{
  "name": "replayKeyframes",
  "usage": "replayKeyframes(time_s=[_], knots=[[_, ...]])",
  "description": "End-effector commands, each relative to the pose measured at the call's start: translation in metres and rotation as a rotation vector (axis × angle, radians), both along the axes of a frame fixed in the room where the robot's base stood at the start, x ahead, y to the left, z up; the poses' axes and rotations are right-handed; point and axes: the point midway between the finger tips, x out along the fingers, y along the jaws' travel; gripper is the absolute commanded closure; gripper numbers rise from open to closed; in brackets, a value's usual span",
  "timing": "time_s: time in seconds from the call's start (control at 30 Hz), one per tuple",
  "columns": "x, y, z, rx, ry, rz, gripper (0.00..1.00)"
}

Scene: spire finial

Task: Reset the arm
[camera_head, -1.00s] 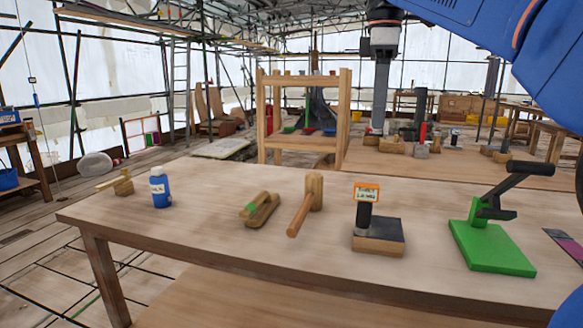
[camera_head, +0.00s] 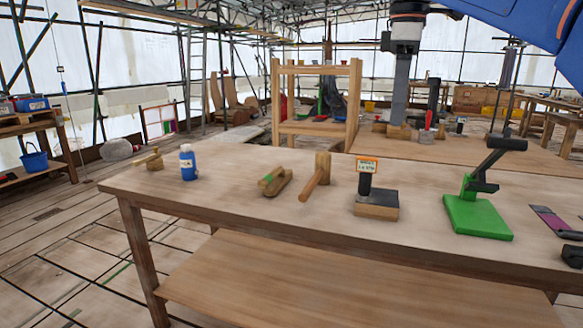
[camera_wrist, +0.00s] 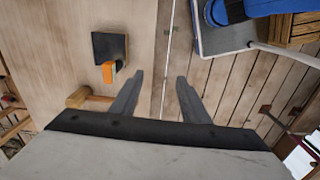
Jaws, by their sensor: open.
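My gripper (camera_wrist: 160,98) shows in the wrist view, with two dark fingers spread apart and nothing between them. It hangs over the edge of the wooden table, above the line between tabletop and floor. In the head view my blue arm runs across the upper right corner, and the fingers cannot be made out there.
The long wooden table (camera_head: 232,225) holds a blue bottle (camera_head: 188,163), a wooden plane (camera_head: 275,182), a mallet (camera_head: 317,174), a black-topped block (camera_head: 378,205) with an orange-framed label, and a green-based press (camera_head: 478,217). A wooden frame (camera_head: 358,105) stands behind.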

Motion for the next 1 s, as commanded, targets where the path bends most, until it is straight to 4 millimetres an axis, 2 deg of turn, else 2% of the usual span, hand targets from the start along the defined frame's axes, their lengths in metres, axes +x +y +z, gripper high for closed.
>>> replayKeyframes(time_s=[0.27,0.47,0.67,0.87,1.0], knots=[[-0.015,-0.01,-0.023,0.009,-0.035,-0.101,0.58],[-0.033,-0.021,-0.053,0.022,-0.073,-0.219,0.58],[-0.064,-0.037,-0.111,0.051,-0.132,-0.414,0.58],[-0.102,-0.053,-0.182,0.094,-0.199,-0.629,0.58],[-0.13,-0.062,-0.237,0.13,-0.243,-0.779,0.58]])
